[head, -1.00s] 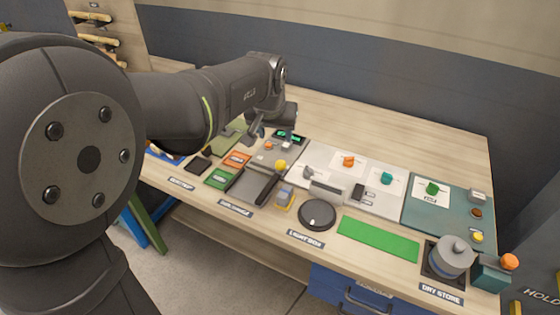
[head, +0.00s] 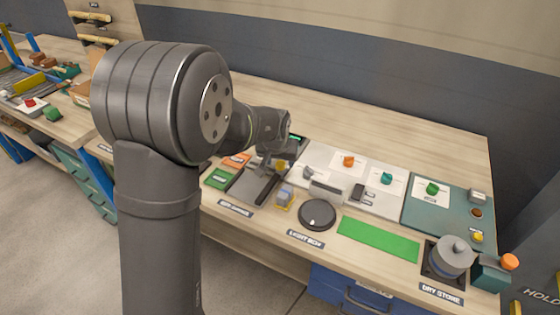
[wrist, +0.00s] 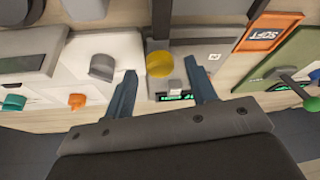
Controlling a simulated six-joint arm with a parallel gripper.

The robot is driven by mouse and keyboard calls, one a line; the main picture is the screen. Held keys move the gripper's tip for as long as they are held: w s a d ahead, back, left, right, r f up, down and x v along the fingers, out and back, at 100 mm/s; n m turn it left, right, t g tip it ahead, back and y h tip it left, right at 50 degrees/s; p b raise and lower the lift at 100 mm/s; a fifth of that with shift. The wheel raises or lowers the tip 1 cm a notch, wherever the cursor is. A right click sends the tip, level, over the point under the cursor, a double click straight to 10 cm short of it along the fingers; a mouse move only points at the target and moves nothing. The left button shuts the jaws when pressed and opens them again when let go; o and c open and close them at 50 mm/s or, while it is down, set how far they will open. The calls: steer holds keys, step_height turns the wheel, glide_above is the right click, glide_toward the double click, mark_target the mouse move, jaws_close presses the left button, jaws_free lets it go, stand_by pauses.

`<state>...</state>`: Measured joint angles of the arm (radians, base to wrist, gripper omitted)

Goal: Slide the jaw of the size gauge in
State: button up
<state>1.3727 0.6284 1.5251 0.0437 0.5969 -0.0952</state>
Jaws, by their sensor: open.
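I take the grey device with a green-lit display (head: 296,138) and a yellow knob (head: 281,164) to be the size gauge. In the wrist view its grey body (wrist: 205,52), the yellow knob (wrist: 159,64), a small pale block (wrist: 175,87) and the display (wrist: 172,97) show. A dark bar (wrist: 161,18) runs away from the knob. My gripper (wrist: 162,72) is open and empty, its fingers seen on either side of the knob and pale block. I cannot tell its height or any contact. In the head view my gripper is small and partly hidden.
Left of the gauge in the head view are an orange card (head: 237,160) and a green card (head: 221,178). To the right are a white panel (head: 325,155) with knobs, a black round dial (head: 317,214) and a green mat (head: 378,238). The bench behind is clear.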

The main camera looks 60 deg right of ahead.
steer(key=shift+d+f, duration=0.15)
steer(key=shift+f, duration=0.2)
steer(key=shift+c, duration=0.2)
jaws_close()
glide_above(253, 166)
steer(key=shift+w, duration=0.1)
steer(key=shift+o, duration=0.2)
jaws_free()
steer(key=v, duration=1.7)
steer(key=shift+r, duration=0.2)
